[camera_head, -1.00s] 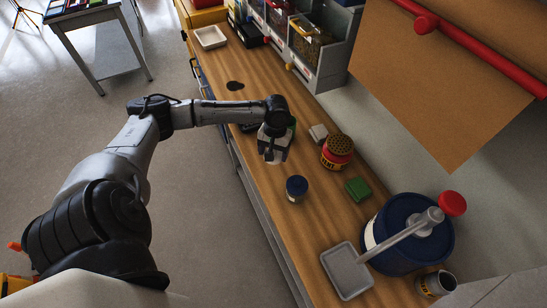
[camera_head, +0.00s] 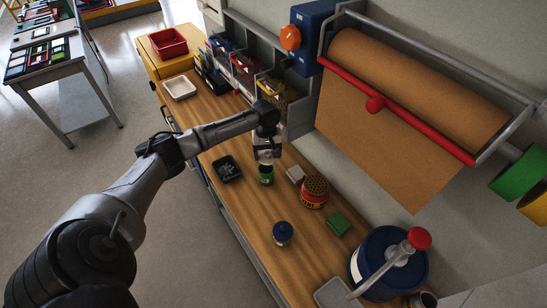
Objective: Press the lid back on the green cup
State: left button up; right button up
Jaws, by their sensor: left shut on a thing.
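The green cup (camera_head: 266,177) stands on the wooden bench, left of a red tin. My left gripper (camera_head: 265,158) is directly above it, pointing down, with its fingertips at the cup's top. The gripper is shut on a small pale piece, which I take to be the lid; the fingers hide most of it. I cannot tell whether the lid touches the cup's rim. My right gripper is not in view.
A black tray (camera_head: 227,169) lies left of the cup. A small grey block (camera_head: 296,174), the red tin (camera_head: 314,192), a green block (camera_head: 338,223) and a blue-lidded jar (camera_head: 283,233) stand nearby. A large blue drum (camera_head: 374,260) is at the front right.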

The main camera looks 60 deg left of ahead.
pick_arm(q)
jog(key=shift+a+f+n, duration=0.3)
jog(key=shift+a, duration=0.45)
jog(key=shift+d+f+b, duration=0.2)
jog(key=shift+f+b, duration=0.1)
jog(key=shift+b, duration=0.15)
notch_tip(320, 180, down, 4)
jog(key=b, duration=0.5)
jog(key=shift+a+r+b, duration=0.1)
jog(key=shift+r+b, duration=0.05)
jog(key=shift+b, duration=0.25)
jog(key=shift+f, duration=1)
jog(key=shift+p, duration=1.7)
jog(key=shift+f+p, duration=0.15)
jog(key=shift+p, duration=1.1)
dwell(0.8)
dwell(0.4)
